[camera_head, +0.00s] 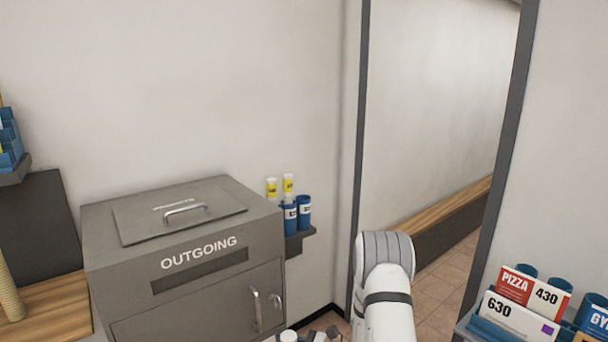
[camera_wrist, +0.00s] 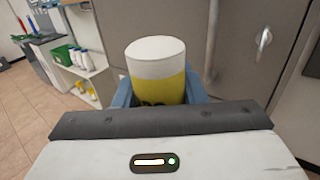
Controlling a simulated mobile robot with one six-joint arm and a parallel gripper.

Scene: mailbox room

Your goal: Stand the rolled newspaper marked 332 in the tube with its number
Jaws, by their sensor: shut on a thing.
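In the wrist view a rolled newspaper (camera_wrist: 156,62), white at its top with a yellow band, stands between the blue fingers of my gripper (camera_wrist: 157,92). My gripper is shut on it. Dark marks at the band's lower edge are mostly hidden by the gripper body, so I cannot read the number. In the head view two blue tubes with white labels, a left one (camera_head: 290,218) and a right one (camera_head: 304,212), stand on a small wall shelf right of the outgoing box. Two yellow-banded rolls show at the tubes. The label numbers are too small to read.
The grey OUTGOING box (camera_head: 190,262) has a lid handle and door handles. Right of it is a doorway with a dark frame (camera_head: 360,130). A rack (camera_head: 470,318) with mail marked 430 and 630 stands lower right. A white shelf unit (camera_wrist: 92,62) stands left in the wrist view.

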